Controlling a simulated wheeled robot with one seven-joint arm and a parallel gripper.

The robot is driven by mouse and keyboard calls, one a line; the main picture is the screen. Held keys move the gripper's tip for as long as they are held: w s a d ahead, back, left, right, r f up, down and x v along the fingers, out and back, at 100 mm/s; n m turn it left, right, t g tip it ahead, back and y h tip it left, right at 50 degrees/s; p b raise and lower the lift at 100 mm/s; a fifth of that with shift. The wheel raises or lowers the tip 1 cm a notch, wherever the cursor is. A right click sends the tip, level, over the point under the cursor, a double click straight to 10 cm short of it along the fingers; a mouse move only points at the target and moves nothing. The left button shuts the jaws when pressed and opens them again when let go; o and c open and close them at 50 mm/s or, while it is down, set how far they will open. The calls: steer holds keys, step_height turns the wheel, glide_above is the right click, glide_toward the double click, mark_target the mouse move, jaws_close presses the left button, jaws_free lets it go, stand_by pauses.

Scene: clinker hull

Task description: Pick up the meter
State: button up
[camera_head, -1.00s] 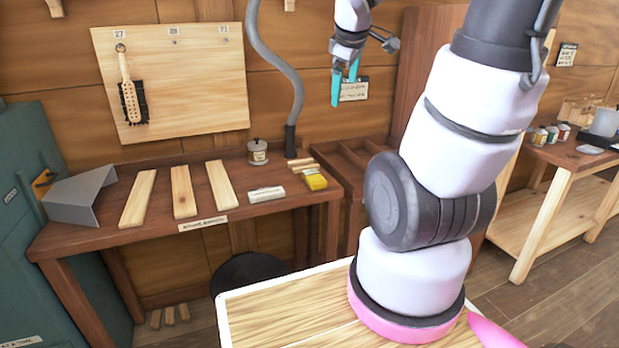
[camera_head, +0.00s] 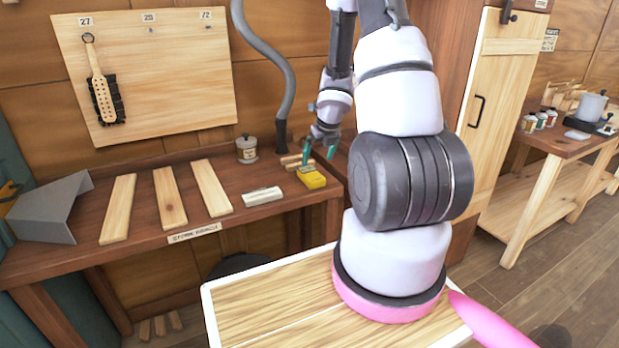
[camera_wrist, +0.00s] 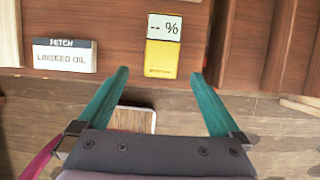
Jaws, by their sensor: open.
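The meter is a small yellow block with a pale display reading "-- %". It lies on the dark wooden bench near its front right edge, in the head view (camera_head: 312,178) and the wrist view (camera_wrist: 161,58). My gripper (camera_head: 320,152) is open and empty, with teal fingers. In the head view its fingertips are just above and beside the meter. In the wrist view my gripper (camera_wrist: 161,78) has its fingers spread on either side of the meter's near end, apart from it. How high the fingertips are above the bench is hard to tell.
A white block labelled "LINSEED OIL" (camera_wrist: 63,56) lies left of the meter, also in the head view (camera_head: 262,196). Small wooden pieces (camera_head: 292,161) lie behind it. A lidded pot (camera_head: 246,150) and a grey hose (camera_head: 281,100) stand farther back. Wooden slats (camera_head: 170,197) lie left.

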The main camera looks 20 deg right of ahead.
mark_target(313, 175)
steer(key=x, duration=0.9)
steer(key=shift+w+d+f, duration=0.15)
steer(key=shift+w, duration=0.05)
steer(key=shift+c, duration=0.3)
steer(key=c, duration=1.4)
steer(key=shift+o, duration=0.2)
